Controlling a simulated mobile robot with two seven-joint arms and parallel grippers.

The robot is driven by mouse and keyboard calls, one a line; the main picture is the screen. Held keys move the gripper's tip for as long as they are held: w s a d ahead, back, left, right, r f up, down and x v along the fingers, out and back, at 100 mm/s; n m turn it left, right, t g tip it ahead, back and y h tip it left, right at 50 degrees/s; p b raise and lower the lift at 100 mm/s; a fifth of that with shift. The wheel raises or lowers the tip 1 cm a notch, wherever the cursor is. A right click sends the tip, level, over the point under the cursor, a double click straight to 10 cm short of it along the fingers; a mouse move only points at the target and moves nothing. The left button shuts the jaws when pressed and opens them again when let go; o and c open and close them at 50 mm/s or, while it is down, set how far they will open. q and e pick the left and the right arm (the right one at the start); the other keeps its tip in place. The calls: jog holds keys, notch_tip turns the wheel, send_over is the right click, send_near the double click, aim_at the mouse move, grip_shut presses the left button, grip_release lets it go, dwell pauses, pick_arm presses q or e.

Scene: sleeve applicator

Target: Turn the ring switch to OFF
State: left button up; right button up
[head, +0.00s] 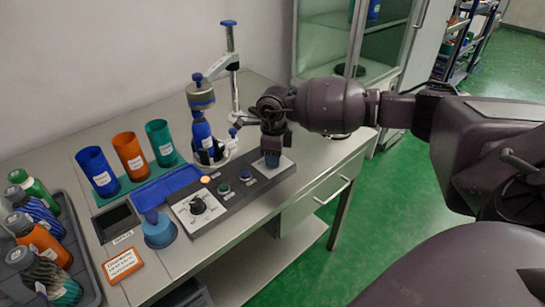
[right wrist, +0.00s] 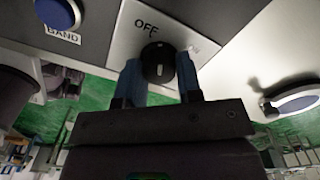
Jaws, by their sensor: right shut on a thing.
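The ring switch is a round black knob (right wrist: 158,62) on a white plate with an OFF label, in the right wrist view. A small white mark shows on the knob's lower part, on the side away from the OFF label. My right gripper (right wrist: 160,82) is shut on the knob, with one blue finger on each side. In the head view my right gripper (head: 272,158) points down onto the white plate (head: 284,171) at the right end of the grey control panel (head: 236,193) and hides the knob. My left gripper is not in view.
Left of the gripper, the panel has buttons and a larger dial (head: 197,205). A stand (head: 233,75) with a blue bottle (head: 203,133) is behind it. Cups, a blue tray (head: 165,187), a blue-topped object (head: 158,229) and a bottle crate (head: 88,275) fill the left.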

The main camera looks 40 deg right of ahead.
jog(key=n, duration=0.3)
jog(key=shift+b, duration=0.35)
jog(key=shift+n, duration=0.5)
jog(key=shift+w, duration=0.1)
jog(key=o, duration=0.9)
notch_tip(320, 180, up, 10)
jog(key=shift+f+p, duration=0.25)
jog(key=shift+p, duration=0.3)
jog(key=shift+r, duration=0.7)
